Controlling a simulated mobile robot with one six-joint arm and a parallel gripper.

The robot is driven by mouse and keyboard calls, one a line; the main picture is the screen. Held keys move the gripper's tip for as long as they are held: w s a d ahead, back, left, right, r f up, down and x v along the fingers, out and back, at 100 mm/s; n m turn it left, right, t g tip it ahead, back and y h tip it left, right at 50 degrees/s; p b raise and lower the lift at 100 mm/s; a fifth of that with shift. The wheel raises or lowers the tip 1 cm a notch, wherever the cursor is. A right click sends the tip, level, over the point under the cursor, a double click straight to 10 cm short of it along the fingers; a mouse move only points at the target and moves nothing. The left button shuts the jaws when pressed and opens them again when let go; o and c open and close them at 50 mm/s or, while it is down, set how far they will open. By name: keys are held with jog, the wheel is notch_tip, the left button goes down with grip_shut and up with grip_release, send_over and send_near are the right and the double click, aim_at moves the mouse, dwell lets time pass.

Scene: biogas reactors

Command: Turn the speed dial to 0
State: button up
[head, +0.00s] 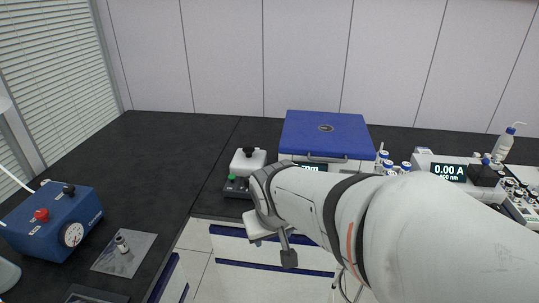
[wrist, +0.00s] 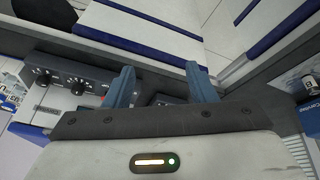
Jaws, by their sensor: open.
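In the wrist view a grey device front with two black knobs, the left knob (wrist: 41,76) and the right knob (wrist: 78,87), stands left of my gripper (wrist: 162,76). Either could be the speed dial; I cannot read their markings. My gripper's two blue-grey fingers are apart with nothing between them, and do not touch the knobs. In the head view my gripper (head: 287,250) hangs in front of the bench edge. My arm hides part of the bench devices there, and I cannot pick out a speed dial.
A blue-lidded device (head: 326,133) and a small mixer-like device (head: 243,170) stand at the bench's front. A blue box (head: 52,222) with a red knob and gauge is at the left. A photometer (head: 447,172) and bottles are at the right. The dark bench (head: 165,160) left of centre is clear.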

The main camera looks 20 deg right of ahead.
jog(key=w+d+f+t+p, duration=0.1)
jog(key=w+d+f+t, duration=0.15)
jog(key=d, duration=0.55)
jog(key=w+d+f+t, duration=0.2)
jog(key=w+d+t, duration=0.15)
jog(key=d, duration=0.55)
jog(key=w+d+f+t+p, duration=0.1)
jog(key=w+d+f+t, duration=0.15)
jog(key=d, duration=0.55)
jog(key=shift+t, duration=0.45)
jog(key=x, duration=0.6)
jog(key=shift+w+d, duration=0.15)
jog(key=shift+w, duration=0.3)
jog(key=shift+c, duration=0.4)
